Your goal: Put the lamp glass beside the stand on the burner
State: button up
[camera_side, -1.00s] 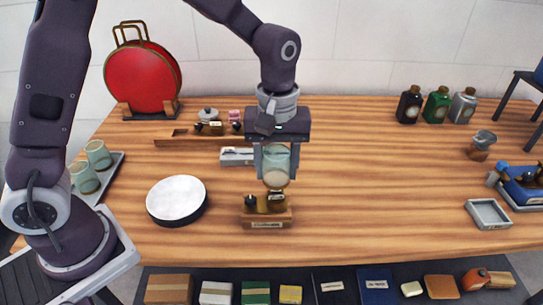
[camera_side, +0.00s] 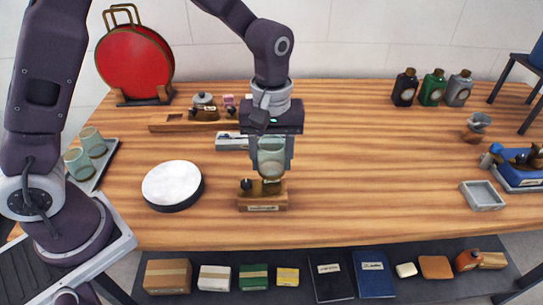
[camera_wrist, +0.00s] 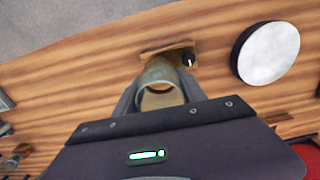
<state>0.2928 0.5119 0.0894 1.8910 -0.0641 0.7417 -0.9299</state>
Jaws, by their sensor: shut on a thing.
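The lamp glass (camera_side: 271,160) is a pale green, see-through cylinder. My gripper (camera_side: 271,158) is shut on it and holds it upright over the wooden stand (camera_side: 263,201). The stand has a pale label on its front and carries the burner (camera_side: 267,187), with a dark round knob (camera_side: 246,185) at its left. The glass's lower end is at the burner's top; I cannot tell whether they touch. In the wrist view the glass (camera_wrist: 158,74) sits between my fingers and hides most of the burner. The stand (camera_wrist: 170,46) and knob (camera_wrist: 188,60) show beyond it.
A round white-topped disc (camera_side: 172,184) lies left of the stand. Two similar green glasses (camera_side: 84,152) stand on a tray at far left. A pale box (camera_side: 232,141) and wooden rack (camera_side: 175,122) are behind. The table right of the stand is clear up to a grey tray (camera_side: 482,195).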

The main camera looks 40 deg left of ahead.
aim_at(271, 184)
jog(key=shift+f, duration=0.25)
dwell(0.3)
jog(key=shift+f, duration=1.15)
jog(key=shift+f, duration=0.25)
jog(key=shift+f, duration=0.55)
jog(key=shift+f, duration=0.15)
jog(key=shift+f, duration=0.3)
jog(key=o, duration=1.4)
jog(key=shift+o, duration=0.2)
